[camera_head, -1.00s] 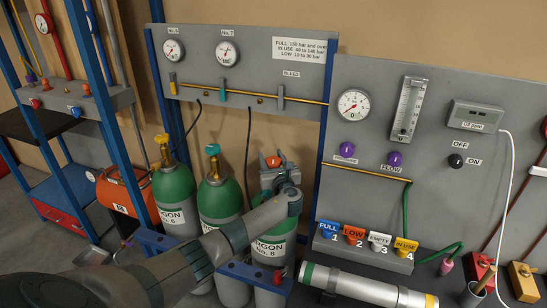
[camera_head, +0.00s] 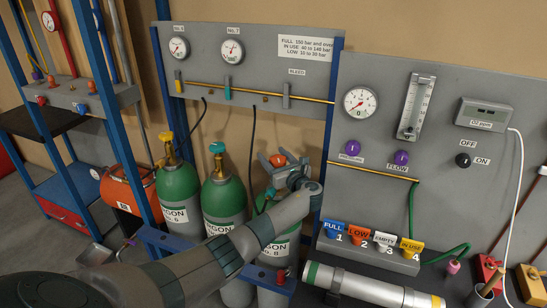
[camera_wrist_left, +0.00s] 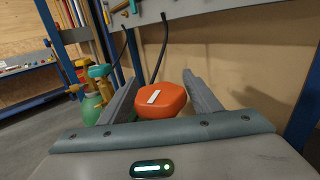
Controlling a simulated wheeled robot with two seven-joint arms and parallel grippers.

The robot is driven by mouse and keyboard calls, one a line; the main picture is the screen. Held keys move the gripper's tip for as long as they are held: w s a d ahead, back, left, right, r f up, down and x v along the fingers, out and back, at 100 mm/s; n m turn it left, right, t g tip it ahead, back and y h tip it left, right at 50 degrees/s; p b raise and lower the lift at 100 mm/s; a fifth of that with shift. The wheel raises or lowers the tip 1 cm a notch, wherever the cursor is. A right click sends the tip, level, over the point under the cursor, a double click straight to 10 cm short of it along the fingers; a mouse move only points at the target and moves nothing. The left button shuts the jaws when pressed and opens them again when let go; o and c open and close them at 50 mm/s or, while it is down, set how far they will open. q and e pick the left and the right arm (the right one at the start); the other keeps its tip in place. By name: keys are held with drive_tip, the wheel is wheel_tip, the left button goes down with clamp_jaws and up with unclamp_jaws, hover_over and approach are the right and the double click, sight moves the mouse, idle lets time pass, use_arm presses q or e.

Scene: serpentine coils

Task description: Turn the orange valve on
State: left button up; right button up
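The orange valve (camera_head: 278,160) is a rounded knob on top of the green argon cylinder No. 8 (camera_head: 286,245). In the left wrist view the orange valve (camera_wrist_left: 165,98) shows a white stripe on top. My left gripper (camera_head: 284,164) is at the valve, its fingers one on each side of the knob. In the left wrist view the left gripper (camera_wrist_left: 158,95) is open with the knob between its fingers; whether either finger touches it I cannot tell. My left forearm hides part of the cylinder. My right gripper is not in view.
Argon cylinders with a yellow valve (camera_head: 166,137) and a teal valve (camera_head: 217,148) stand to the left. The gauge panel (camera_head: 250,62) is behind. A rack of coloured tags (camera_head: 368,256) and a horizontal grey cylinder (camera_head: 365,286) are to the right.

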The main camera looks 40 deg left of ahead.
use_arm(q)
drive_tip(key=shift+d, duration=0.1)
idle(0.3)
drive_tip(key=shift+s+d+f, duration=0.1)
drive_tip(key=shift+s+d, duration=0.15)
drive_tip(key=shift+d, duration=0.2)
drive_tip(key=b+v, duration=0.3)
drive_tip(key=v, duration=1.3)
drive_tip(key=shift+b, duration=0.4)
drive_tip(key=shift+d, duration=0.2)
